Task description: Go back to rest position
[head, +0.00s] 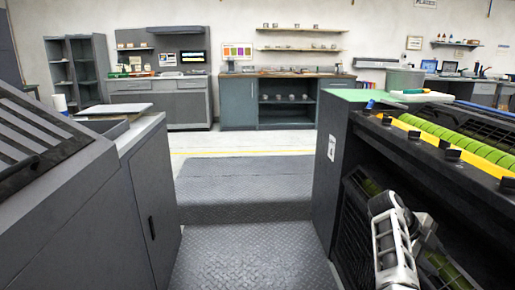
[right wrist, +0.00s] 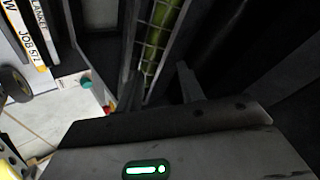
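My right arm reaches in at the lower right of the head view, beside the open lower part of the printing press unit (head: 331,165). In the right wrist view the two fingers of my right gripper (right wrist: 161,86) stand apart with nothing held between them. Behind the gap is a green roller (right wrist: 165,35) seen through a wire grid. I cannot tell whether the fingers touch the grid. My left gripper is not in view.
Green rollers (head: 459,139) and a yellow bar lie on top of the right unit. A grey cabinet (head: 150,195) stands close on the left. Between them a grey tread-plate walkway (head: 245,250) is clear. Workbenches (head: 239,103) line the back wall.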

